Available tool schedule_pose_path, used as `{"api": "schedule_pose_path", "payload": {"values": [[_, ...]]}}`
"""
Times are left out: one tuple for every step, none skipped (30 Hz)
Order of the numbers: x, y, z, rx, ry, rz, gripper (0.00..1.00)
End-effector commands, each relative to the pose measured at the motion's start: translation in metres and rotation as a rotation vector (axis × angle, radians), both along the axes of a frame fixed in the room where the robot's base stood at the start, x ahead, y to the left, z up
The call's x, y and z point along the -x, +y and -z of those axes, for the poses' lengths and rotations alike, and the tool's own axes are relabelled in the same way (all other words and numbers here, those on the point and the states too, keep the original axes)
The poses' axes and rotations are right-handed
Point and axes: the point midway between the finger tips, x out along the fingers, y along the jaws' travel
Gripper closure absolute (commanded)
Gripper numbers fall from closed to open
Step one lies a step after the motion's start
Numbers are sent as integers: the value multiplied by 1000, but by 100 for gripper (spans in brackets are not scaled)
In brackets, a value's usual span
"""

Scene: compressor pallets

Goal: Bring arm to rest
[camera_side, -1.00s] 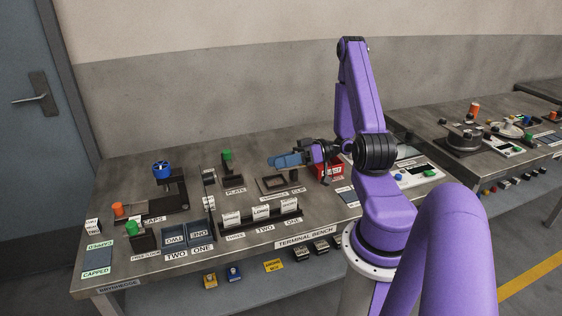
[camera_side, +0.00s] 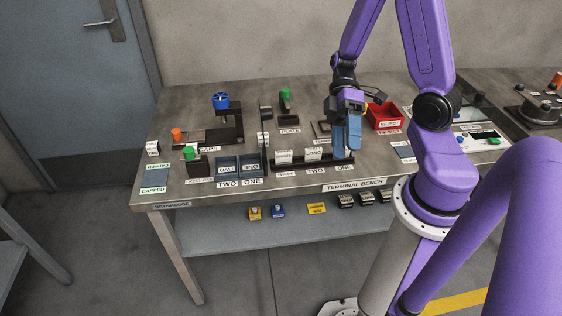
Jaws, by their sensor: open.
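My purple arm rises at the right of the side view and bends down to my gripper (camera_side: 346,153). Its blue fingers point down over the right end of the black rack (camera_side: 298,168), by the label ONE. The fingers hide that end of the rack, so I cannot tell whether they touch anything there. My gripper is open, and I see nothing held in it. Two white blocks, one of them (camera_side: 284,157) at the left and one (camera_side: 313,154) in the middle, stand in the rack.
A red reject bin (camera_side: 384,117) stands right of my gripper. Left of the rack are blue-grey trays (camera_side: 227,167), a stand with a blue wheel (camera_side: 221,101) and a green-topped part (camera_side: 189,153).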

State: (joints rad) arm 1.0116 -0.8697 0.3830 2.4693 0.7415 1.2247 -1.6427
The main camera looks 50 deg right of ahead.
Motion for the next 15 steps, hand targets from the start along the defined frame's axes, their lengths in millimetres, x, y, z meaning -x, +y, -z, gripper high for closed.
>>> {"api": "schedule_pose_path", "payload": {"values": [[8, 5, -1, 74, 4, -68, 41], [12, 6, -2, 119, 10, -100, 41], [18, 8, -2, 182, 10, -139, 41], [21, 9, -2, 227, 8, -166, 41], [24, 11, -3, 273, 2, -190, 41], [28, 12, -3, 332, -11, -220, 41], [31, 12, -4, 376, -23, -240, 41], [33, 13, -4, 420, -39, -257, 41], [35, 14, -5, 475, -64, -277, 41], [37, 15, -6, 514, -86, -291, 41], [38, 16, -7, 552, -112, -301, 41], [40, 17, -9, 598, -147, -311, 41], [40, 19, -10, 631, -176, -316, 41], [41, 20, -11, 661, -208, -319, 41], [42, 22, -13, 695, -251, -320, 41]]}}
